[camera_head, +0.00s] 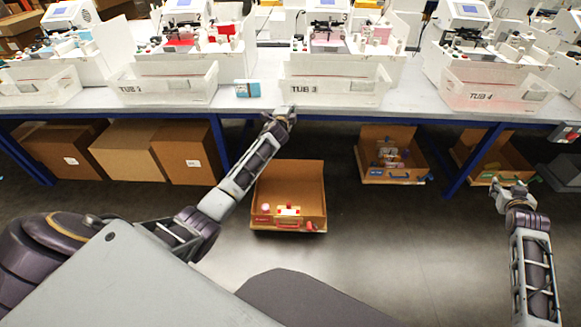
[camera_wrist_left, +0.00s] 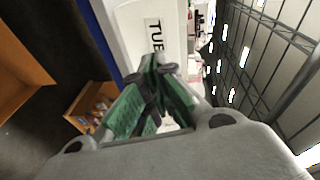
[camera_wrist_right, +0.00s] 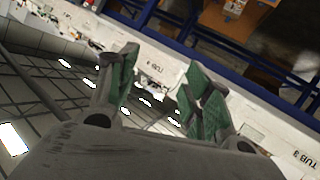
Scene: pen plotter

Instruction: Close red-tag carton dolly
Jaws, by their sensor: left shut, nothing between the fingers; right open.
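The red-tag carton dolly (camera_head: 290,182) stands out on the open floor in the head view, in front of the bench. It is an open brown carton with red pieces and a red handle (camera_head: 287,227) at its front, and small items lie inside. My left gripper (camera_head: 285,113) is shut and empty, above and behind the carton, near the bench's front edge below TUB 3. It also shows shut in the left wrist view (camera_wrist_left: 158,90). My right gripper (camera_head: 514,190) is open and empty at the right, well apart from the red-tag carton. It also shows in the right wrist view (camera_wrist_right: 158,75).
A blue-handled carton (camera_head: 378,172) and a green-handled carton (camera_head: 497,165) sit under the bench. Closed brown boxes (camera_head: 128,153) stand under its left part. Blue legs (camera_head: 470,160) hold up the bench, which carries tubs (camera_head: 335,85) and plotters. Floor right of the red-tag carton is clear.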

